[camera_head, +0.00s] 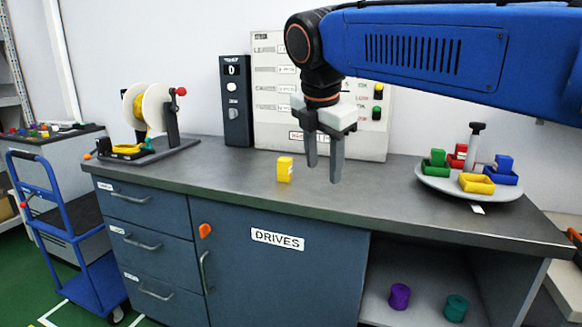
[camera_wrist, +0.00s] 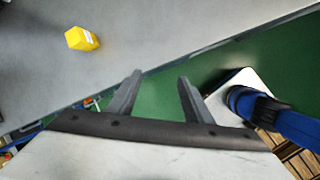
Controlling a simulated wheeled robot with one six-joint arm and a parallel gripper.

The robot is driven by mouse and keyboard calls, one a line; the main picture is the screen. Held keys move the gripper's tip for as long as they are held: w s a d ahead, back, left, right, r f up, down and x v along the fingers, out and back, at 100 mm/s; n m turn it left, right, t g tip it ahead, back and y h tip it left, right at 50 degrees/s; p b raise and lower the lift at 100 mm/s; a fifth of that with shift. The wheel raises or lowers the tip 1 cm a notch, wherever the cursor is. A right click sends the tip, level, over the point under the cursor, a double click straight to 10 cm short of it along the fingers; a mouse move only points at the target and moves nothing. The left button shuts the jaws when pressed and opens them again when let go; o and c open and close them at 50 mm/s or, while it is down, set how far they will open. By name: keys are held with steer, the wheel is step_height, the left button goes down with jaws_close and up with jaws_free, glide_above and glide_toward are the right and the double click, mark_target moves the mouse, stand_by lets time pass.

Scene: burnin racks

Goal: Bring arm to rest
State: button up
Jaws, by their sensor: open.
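My gripper (camera_head: 323,175) hangs from my blue arm above the front part of the grey workbench (camera_head: 225,172), pointing down. Its two grey fingers are apart with nothing between them. In the wrist view the gripper (camera_wrist: 157,80) is also open and empty, with the bench edge and green floor beyond the fingertips. A yellow block (camera_head: 285,169) with a small label stands on the bench, left of the gripper and apart from it. It also shows in the wrist view (camera_wrist: 82,39) at upper left.
A reel stand (camera_head: 155,108) is at the bench's left, a round tray (camera_head: 440,182) with coloured parts at the right. A black switch box (camera_head: 236,102) and a control panel (camera_head: 275,100) stand behind. Purple (camera_head: 399,296) and teal (camera_head: 455,308) spools sit on the lower shelf. A blue cart (camera_head: 85,270) is at left.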

steer(key=s+d+f+m+y, duration=0.1)
steer(key=s+d+f+m, duration=0.45)
steer(key=d+m, duration=0.2)
steer(key=s+d+f+m, duration=0.5)
steer(key=d+f+m, duration=0.1)
steer(key=d+f, duration=0.15)
steer(key=s+d+f+m, duration=0.3)
steer(key=s+f+m, duration=0.2)
steer(key=f+m, duration=0.1)
steer(key=s+d+f+m+t, duration=0.1)
steer(key=s+d+f+m, duration=0.3)
steer(key=f, duration=0.4)
steer(key=shift+s+m, duration=0.8)
steer(key=shift+m, duration=0.25)
